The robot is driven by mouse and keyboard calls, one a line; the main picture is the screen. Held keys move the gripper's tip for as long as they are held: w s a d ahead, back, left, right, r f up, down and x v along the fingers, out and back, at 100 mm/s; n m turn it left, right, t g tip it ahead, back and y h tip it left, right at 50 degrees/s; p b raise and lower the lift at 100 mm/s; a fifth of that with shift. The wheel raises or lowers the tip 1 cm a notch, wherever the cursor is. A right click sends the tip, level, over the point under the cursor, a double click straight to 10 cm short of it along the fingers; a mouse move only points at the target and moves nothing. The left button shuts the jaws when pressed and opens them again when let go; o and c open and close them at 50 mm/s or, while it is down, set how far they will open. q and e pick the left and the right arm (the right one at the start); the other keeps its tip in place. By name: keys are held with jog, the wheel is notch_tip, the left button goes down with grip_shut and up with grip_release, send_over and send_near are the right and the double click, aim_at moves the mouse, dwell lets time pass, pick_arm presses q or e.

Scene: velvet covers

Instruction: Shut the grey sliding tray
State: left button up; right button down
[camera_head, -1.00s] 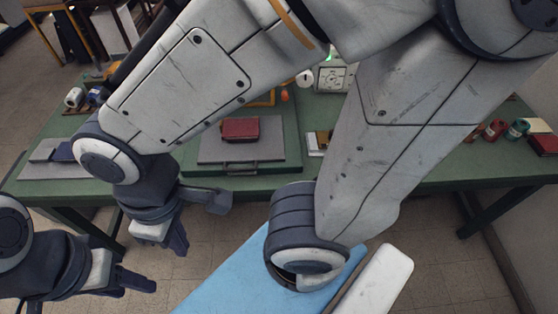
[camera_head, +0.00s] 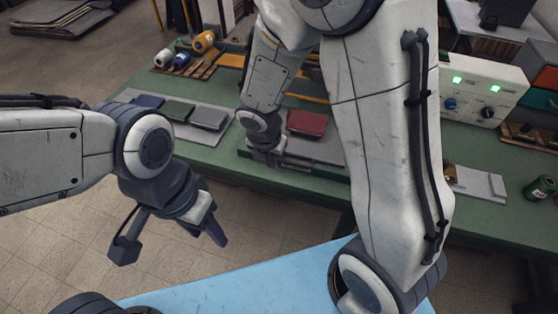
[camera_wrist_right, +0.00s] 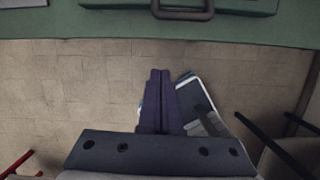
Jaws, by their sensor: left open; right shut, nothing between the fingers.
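The grey sliding tray (camera_head: 318,150) lies on a dark green base at the front of the green table, partly hidden by my right arm. A dark red block (camera_head: 307,122) is on or just behind it. A grey handle (camera_wrist_right: 184,14) on a green panel shows at the top of the right wrist view. My left gripper (camera_head: 208,228) is open and empty over the floor, away from the table.
Flat dark blocks (camera_head: 178,109) lie on a grey board left of the tray. A white box with green lights (camera_head: 476,85) and a green can (camera_head: 540,187) are at the right. A light blue surface (camera_head: 250,280) is below. Open floor lies left.

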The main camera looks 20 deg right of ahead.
jog(key=b+x, duration=0.6)
jog(key=x, duration=0.5)
jog(key=shift+n, duration=0.3)
jog(key=w+d+p, duration=0.1)
jog(key=w+d+r+p, duration=0.1)
jog(key=w+p, duration=0.1)
jog(key=shift+w+d+r, duration=0.1)
jog(key=shift+d+r, duration=0.1)
